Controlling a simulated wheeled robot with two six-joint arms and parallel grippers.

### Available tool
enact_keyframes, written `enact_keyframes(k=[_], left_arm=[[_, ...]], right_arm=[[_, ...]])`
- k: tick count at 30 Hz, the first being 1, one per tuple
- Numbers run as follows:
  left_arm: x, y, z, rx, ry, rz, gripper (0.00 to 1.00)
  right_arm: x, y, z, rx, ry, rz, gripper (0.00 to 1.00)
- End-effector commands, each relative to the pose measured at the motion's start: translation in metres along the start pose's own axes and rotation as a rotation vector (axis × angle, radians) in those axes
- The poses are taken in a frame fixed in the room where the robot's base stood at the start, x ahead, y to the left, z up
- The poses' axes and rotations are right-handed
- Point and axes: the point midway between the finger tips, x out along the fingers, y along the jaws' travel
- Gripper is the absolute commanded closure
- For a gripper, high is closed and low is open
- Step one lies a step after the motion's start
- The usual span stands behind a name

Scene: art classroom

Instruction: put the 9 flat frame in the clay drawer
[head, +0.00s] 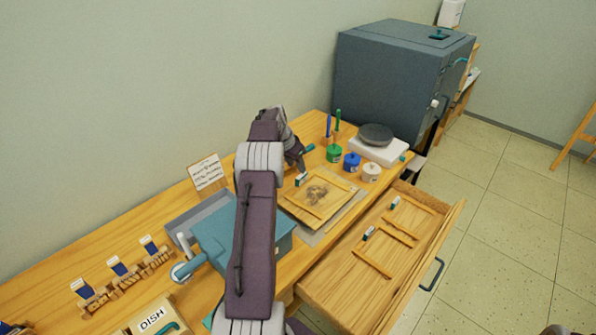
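The drawer (337,287) under the table's front is pulled open. Thin wooden frame pieces (373,263) lie flat in it, with small white-and-teal tags (395,202) beside them. The tag numbers are too small to read, so I cannot tell which piece is the 9 flat frame. My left gripper (299,164) points down just above that corner; its fingers are too small to tell open from shut. My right gripper is out of view.
Green (334,153), blue (352,162) and cream (371,172) jars stand behind the board, near a white scale (379,150). A grey kiln (400,80) stands at the back. A teal box (213,242) and several tagged wooden racks (124,274) are at the left.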

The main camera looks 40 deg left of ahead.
Motion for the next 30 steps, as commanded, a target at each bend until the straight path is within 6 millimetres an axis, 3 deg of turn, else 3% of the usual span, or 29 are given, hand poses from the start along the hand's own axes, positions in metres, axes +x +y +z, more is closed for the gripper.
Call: enact_keyframes(k=[8,11,13,17,18,21,25,27,30], left_arm=[[-0.002,0.009,-0.001,-0.002,-0.007,0.005,0.61],[-0.007,0.054,0.0,-0.013,-0.042,0.02,0.61],[-0.016,0.105,0.01,-0.025,-0.082,0.03,0.61],[-0.038,0.203,0.061,-0.038,-0.162,0.035,0.61],[-0.045,0.229,0.084,-0.039,-0.183,0.034,0.61],[-0.063,0.277,0.145,-0.037,-0.229,0.027,0.61],[-0.08,0.309,0.212,-0.031,-0.266,0.019,0.61],[-0.085,0.316,0.235,-0.03,-0.278,0.015,0.61],[-0.088,0.32,0.249,-0.03,-0.285,0.013,0.61]], right_arm=[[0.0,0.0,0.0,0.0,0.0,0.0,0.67],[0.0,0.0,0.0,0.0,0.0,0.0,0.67],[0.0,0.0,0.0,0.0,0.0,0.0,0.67],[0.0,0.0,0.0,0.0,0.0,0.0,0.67],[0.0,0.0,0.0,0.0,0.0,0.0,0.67],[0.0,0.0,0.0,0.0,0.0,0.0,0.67],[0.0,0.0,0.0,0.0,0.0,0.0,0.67],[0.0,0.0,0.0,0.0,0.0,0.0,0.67],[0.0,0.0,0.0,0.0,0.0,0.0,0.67]])
